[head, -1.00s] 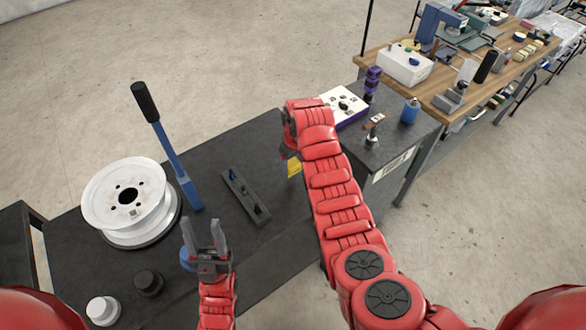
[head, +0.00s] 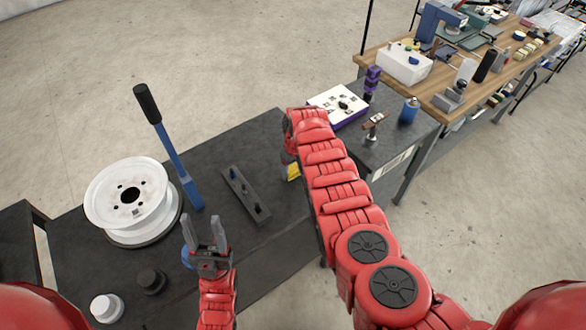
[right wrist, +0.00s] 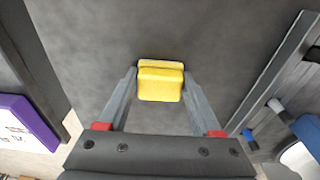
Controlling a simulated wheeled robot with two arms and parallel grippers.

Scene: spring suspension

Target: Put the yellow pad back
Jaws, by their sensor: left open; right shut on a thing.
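The yellow pad (head: 293,172) is held low over the right part of the dark bench top, partly hidden by my right arm. In the right wrist view, the pad (right wrist: 160,82) sits between the two grey fingertips of my right gripper (right wrist: 160,90), which is shut on it. Whether the pad touches the bench top is unclear. My left gripper (head: 204,228) is open and empty over the front of the bench, left of the pad.
On the dark bench (head: 225,160) are a white wheel rim (head: 105,205), a blue lever with a black handle (head: 178,168), a dark bar with pegs (head: 245,195) and two knobs. A white-and-purple board (head: 335,104) lies beyond my right arm. Bare bench surrounds the bar.

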